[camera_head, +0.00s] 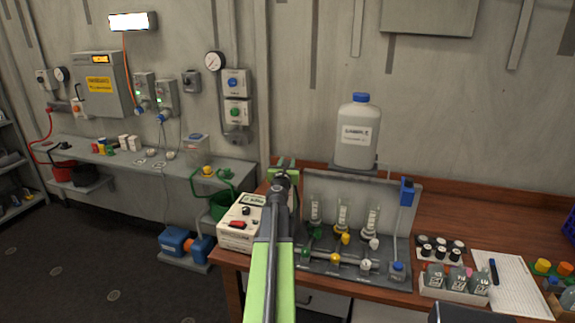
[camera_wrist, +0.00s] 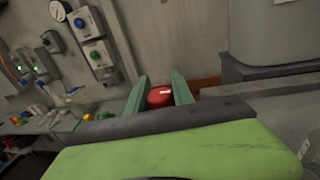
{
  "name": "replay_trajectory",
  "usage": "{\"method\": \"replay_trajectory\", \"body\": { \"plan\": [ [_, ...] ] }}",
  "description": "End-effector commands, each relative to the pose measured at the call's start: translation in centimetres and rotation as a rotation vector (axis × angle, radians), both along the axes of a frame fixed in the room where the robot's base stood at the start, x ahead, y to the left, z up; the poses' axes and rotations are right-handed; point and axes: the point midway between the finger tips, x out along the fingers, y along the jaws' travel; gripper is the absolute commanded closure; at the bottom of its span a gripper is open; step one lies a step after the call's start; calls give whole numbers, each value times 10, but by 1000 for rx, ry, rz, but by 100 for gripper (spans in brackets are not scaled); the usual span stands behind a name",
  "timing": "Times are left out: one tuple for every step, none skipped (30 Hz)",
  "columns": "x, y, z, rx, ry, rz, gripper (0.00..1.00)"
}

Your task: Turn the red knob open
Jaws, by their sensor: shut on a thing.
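The red knob (camera_wrist: 160,97) shows in the wrist view as a short red cylinder with a small pale mark on its top. My gripper (camera_wrist: 161,93) has its two green fingers on either side of it and is shut on it. In the head view my gripper (camera_head: 283,164) is at the back of the wooden bench, left of the manifold panel. The red knob cannot be made out there, since my arm and gripper cover that spot. How far the knob is turned cannot be told.
A white instrument box (camera_head: 239,222) stands left of my arm. The panel (camera_head: 405,270) with several coloured valves and glass tubes is right of it. A large white bottle (camera_head: 357,138) stands behind. Small bottles (camera_head: 455,283) and a notepad (camera_head: 513,283) lie at right.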

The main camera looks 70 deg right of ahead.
Motion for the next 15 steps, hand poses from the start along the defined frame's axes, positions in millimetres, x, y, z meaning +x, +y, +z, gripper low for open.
{"method": "replay_trajectory", "body": {
  "plan": [
    [-2,0,0,0,-1,7,100],
    [-1,0,0,0,-1,11,100],
    [-1,0,0,0,-1,13,100],
    [-1,0,0,0,-1,13,100],
    [-1,0,0,0,-1,12,100],
    [-1,0,0,0,-1,12,100],
    [-1,0,0,0,-1,12,100],
    [-1,0,0,0,-1,12,100],
    [-1,0,0,0,-1,11,100],
    [-1,0,0,0,-1,11,69],
    [-1,0,0,0,-1,11,65],
    [-1,0,0,0,-1,11,60],
    [-1,0,0,0,-1,11,56],
    [-1,0,0,0,-1,11,52],
    [-1,0,0,0,0,11,50]
  ]
}}
